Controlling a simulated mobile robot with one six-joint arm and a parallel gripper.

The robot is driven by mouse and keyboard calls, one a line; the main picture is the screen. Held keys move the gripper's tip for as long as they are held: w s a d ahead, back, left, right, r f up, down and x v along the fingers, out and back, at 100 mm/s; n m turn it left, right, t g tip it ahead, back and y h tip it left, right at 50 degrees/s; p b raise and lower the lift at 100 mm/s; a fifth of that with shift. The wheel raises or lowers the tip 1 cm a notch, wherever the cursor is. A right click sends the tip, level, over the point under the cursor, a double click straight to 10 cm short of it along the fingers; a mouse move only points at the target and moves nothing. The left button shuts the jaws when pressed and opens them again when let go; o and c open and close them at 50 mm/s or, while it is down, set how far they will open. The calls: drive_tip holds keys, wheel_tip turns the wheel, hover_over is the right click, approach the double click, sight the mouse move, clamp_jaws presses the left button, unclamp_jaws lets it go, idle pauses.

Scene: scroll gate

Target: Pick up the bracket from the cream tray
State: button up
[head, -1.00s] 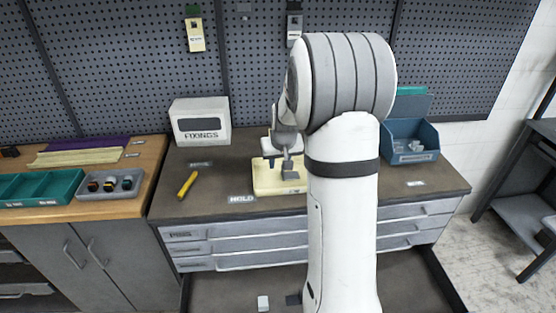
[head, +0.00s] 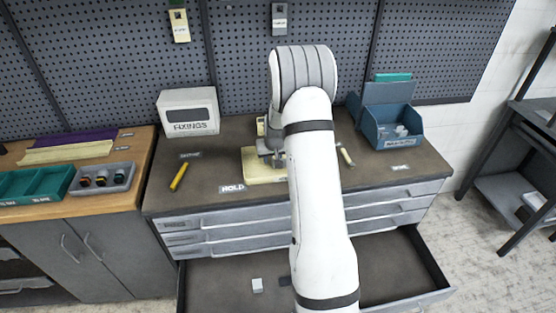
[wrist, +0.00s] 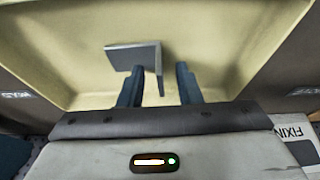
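The cream tray (head: 262,174) lies on the dark bench top behind the HOLD label. It fills most of the wrist view (wrist: 225,45). The bracket (wrist: 132,57) is a grey L-shaped piece in the tray, with a flat plate to the left and a narrow leg at its right end. My gripper (wrist: 161,82) is open, with two dark blue fingers. The bracket's leg stands between the fingers, with a visible gap to the right finger. In the head view my gripper (head: 270,154) and arm hide the bracket.
A white FIXINGS box (head: 188,112) stands at the back left and a blue bin (head: 390,128) at the back right. A yellow marker (head: 179,177) lies left of the tray. An open drawer (head: 225,275) juts out below, holding a small light block (head: 257,285).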

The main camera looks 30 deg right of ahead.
drive_tip(key=shift+w+f, duration=0.1)
drive_tip(key=shift+f, duration=0.05)
drive_tip(key=shift+c, duration=0.3)
clamp_jaws()
